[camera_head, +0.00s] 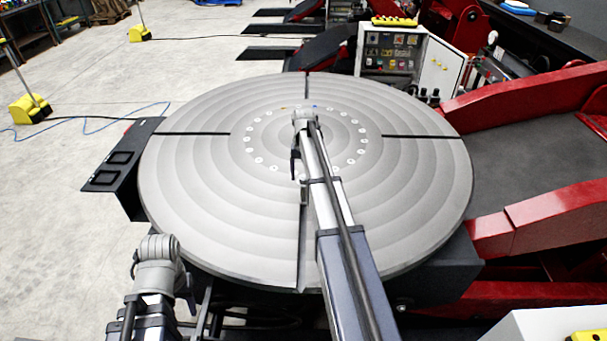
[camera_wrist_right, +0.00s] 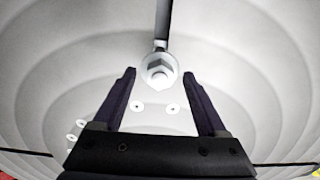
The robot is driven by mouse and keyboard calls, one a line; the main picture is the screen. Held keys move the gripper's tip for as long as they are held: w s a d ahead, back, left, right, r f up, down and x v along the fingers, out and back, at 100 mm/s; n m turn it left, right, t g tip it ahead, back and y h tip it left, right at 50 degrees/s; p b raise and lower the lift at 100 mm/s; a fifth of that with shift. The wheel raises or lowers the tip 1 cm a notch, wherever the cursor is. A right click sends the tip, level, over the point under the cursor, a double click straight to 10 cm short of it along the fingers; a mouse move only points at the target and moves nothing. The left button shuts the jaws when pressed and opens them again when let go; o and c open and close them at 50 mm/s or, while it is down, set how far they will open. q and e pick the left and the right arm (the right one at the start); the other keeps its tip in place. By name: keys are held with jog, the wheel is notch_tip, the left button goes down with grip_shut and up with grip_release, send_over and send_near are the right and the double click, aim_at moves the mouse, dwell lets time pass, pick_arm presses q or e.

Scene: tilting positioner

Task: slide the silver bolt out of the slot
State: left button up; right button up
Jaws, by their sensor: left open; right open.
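The silver bolt (camera_wrist_right: 158,72), with a hex nut and a washer-like base, stands in the narrow dark slot (camera_wrist_right: 163,22) of the round grey table (camera_head: 210,205). In the head view a small upright piece that looks like the bolt (camera_head: 304,195) stands at the inner end of the near slot (camera_head: 302,250). My right gripper (camera_wrist_right: 160,75) is open, its two dark fingers spread to either side of the bolt's line with gaps on both sides. It appears touching nothing. My left gripper (camera_head: 189,298) is open and empty, low at the table's near left edge.
A ring of small holes (camera_head: 275,168) surrounds the table's centre. A dark box (camera_head: 122,170) juts out at the left rim. Red machine arms (camera_head: 550,215) stand on the right, a control cabinet (camera_head: 392,58) behind. My right arm crosses the table's near half.

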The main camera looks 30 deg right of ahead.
aim_at(304, 184)
notch_tip(304, 184, down, 5)
jog(key=b, duration=0.4)
jog(key=shift+c, duration=0.3)
grip_shut()
dwell(0.4)
